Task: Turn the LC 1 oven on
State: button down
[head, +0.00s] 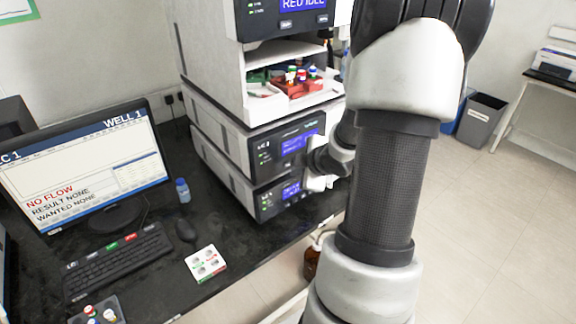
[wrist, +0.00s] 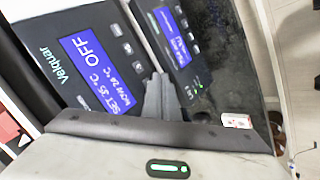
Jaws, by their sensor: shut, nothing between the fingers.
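The oven (wrist: 85,75) fills the left of the wrist view. In the head view my arm partly hides the panels' right side.
Below the oven is another unit (wrist: 172,40) with a blue display. An open tray of coloured vials (head: 262,106) sits above.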

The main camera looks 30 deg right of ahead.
jog(key=shift+w, duration=0.2)
jog(key=shift+w, duration=0.25)
jog(key=shift+w+a, duration=0.1)
jog(key=shift+w, duration=0.3)
dwell(0.7)
dwell(0.4)
jog(key=shift+s, duration=0.8)
jog(key=shift+s, duration=0.1)
jog(key=s, duration=0.3)
jog(key=s+p, duration=0.1)
jog(key=shift+s+d, duration=0.3)
jog(key=shift+s, duration=0.1)
